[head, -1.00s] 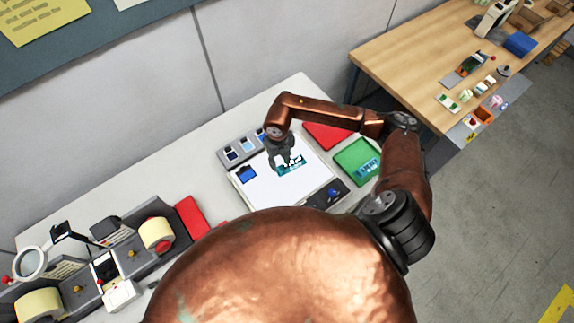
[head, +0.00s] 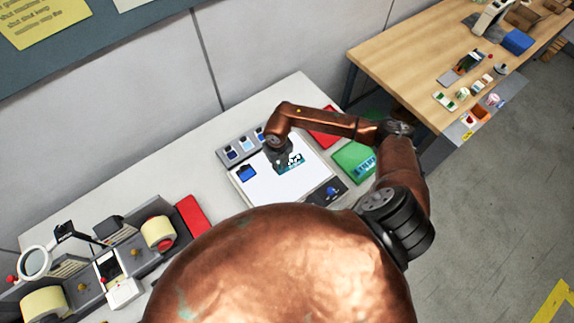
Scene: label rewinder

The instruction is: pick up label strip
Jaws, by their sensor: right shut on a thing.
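A teal label strip (head: 291,166) with a black-and-white patch shows on the white panel (head: 270,187) in the middle of the grey table. My left gripper is not in view.
A green tray (head: 345,154) with teal pieces and a red tray (head: 321,137) are right of the panel. A blue item (head: 246,173) lies on its left side. Rewinder equipment (head: 107,265) stands at lower left. A wooden table (head: 410,62) is at upper right.

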